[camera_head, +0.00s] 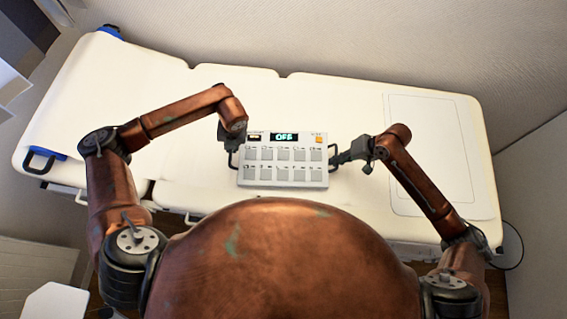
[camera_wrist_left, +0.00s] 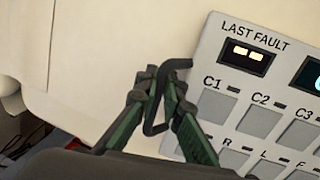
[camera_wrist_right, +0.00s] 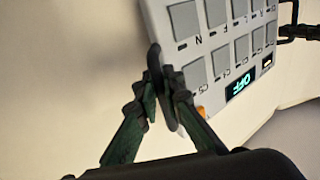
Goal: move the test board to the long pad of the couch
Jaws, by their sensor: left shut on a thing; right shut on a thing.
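The test board (camera_head: 284,178) is a grey panel with rows of square buttons, a display reading "OFF", an orange button and a dark handle on each side. It is over the middle of the cream couch (camera_head: 130,80); I cannot tell whether it touches it. My left gripper (camera_head: 233,150) is shut on the board's left handle, also seen in the left wrist view (camera_wrist_left: 158,100). My right gripper (camera_head: 337,157) is shut on the right handle, which shows in the right wrist view (camera_wrist_right: 160,85). A thin outlined rectangle (camera_head: 432,150) marks the couch's right part.
Pale walls (camera_head: 350,35) stand behind and to the right of the couch. A blue-and-black fitting (camera_head: 42,158) sits at the couch's left edge. The couch top is clear to the left of the board and on the outlined right part.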

